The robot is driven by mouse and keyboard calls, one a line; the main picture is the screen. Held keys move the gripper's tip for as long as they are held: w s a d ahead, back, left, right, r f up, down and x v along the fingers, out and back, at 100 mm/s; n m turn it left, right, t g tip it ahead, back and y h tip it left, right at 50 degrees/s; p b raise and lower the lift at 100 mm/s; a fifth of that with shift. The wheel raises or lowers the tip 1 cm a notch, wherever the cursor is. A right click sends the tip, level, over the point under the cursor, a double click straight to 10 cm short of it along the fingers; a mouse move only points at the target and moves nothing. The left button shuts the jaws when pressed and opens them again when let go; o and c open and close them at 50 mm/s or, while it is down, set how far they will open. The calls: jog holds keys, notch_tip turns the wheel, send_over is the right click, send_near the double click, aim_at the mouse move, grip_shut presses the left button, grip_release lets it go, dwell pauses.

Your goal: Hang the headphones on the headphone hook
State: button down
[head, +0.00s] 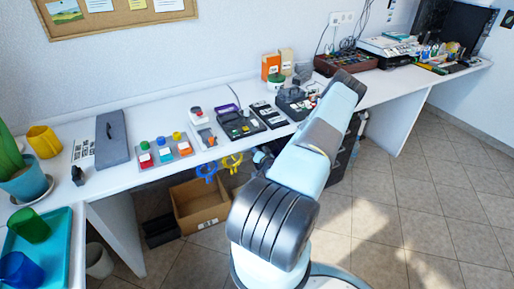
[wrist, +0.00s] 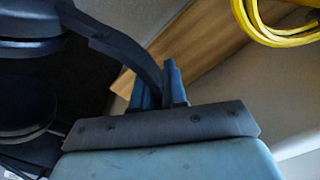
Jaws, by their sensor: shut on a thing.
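The dark headphones (wrist: 112,38) show at the left of the wrist view, with the band running down between the fingers and round ear cups at the left edge. My gripper (wrist: 158,82) is shut on the band. In the head view my arm reaches toward the desk's front edge and hides most of the gripper and headphones. I cannot make out the headphone hook in either view.
Blue (head: 207,171) and yellow (head: 231,161) looped coils hang at the desk's front edge; yellow loops (wrist: 270,22) also show in the wrist view. A cardboard box (head: 199,205) stands below. The white desk (head: 170,118) carries several devices. Open tiled floor lies at right.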

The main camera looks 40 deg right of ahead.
jog(key=shift+w, duration=0.1)
jog(key=c, duration=1.1)
grip_release()
jog(key=v, duration=1.4)
